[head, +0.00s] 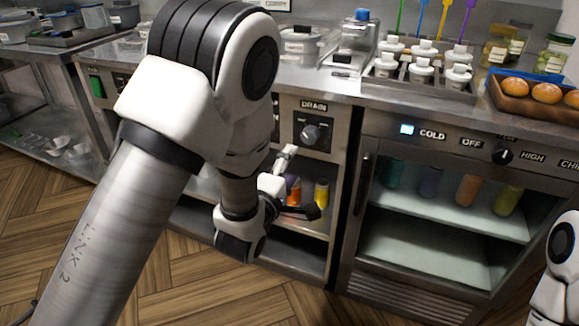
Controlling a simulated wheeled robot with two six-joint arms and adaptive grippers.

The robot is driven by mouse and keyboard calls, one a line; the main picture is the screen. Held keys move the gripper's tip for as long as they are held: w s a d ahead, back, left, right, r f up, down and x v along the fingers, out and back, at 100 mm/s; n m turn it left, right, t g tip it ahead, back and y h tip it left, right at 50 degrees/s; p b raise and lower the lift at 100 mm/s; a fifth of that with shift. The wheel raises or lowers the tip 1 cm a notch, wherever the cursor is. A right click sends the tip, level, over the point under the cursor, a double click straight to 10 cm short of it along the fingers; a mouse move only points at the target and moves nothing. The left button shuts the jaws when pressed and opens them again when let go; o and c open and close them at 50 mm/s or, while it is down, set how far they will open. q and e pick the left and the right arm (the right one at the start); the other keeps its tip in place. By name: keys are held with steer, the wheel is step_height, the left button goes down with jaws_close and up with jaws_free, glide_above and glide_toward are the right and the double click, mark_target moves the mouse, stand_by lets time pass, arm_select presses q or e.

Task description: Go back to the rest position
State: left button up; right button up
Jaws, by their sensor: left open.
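My left arm reaches in from the left and crosses in front of the counter. My left gripper (302,181) is open in front of the lower shelf opening, below the drain knob (310,134). One finger points up and the dark one points to the right. I see nothing between the fingers. Part of my right arm shows at the right edge, but its gripper is out of view.
An orange bottle (294,191) and a yellow bottle (321,194) stand on the shelf behind my left gripper. A glass-fronted cold cabinet (445,215) is to the right. White-lidded containers and a tray of buns (546,92) are on the counter.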

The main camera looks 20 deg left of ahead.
arm_select(q)
steer(key=s+a+f+g, duration=0.1)
steer(key=s+f+g, duration=0.15)
steer(key=f, duration=0.55)
steer(key=s+a+f+g+y, duration=0.15)
steer(key=s+f, duration=0.25)
steer(key=f, duration=0.4)
steer(key=s+a+f+g+h, duration=0.1)
steer(key=s+f+g, duration=0.25)
steer(key=f, duration=0.45)
steer(key=s+a+f+m+g, duration=0.1)
steer(key=s+f+m+g, duration=0.3)
steer(key=s, duration=0.4)
steer(key=s+f+m+g, duration=0.3)
steer(key=s+f+m, duration=0.1)
steer(key=s+f, duration=0.35)
steer(key=s+m+g, duration=0.4)
steer(key=s+m, duration=0.4)
steer(key=m, duration=0.2)
step_height(320, 180, up, 23)
steer(key=p, duration=2.3)
steer(key=shift+w+n, duration=0.15)
steer(key=shift+n, duration=0.15)
steer(key=shift+d+t, duration=0.1)
steer(key=shift+t, duration=0.15)
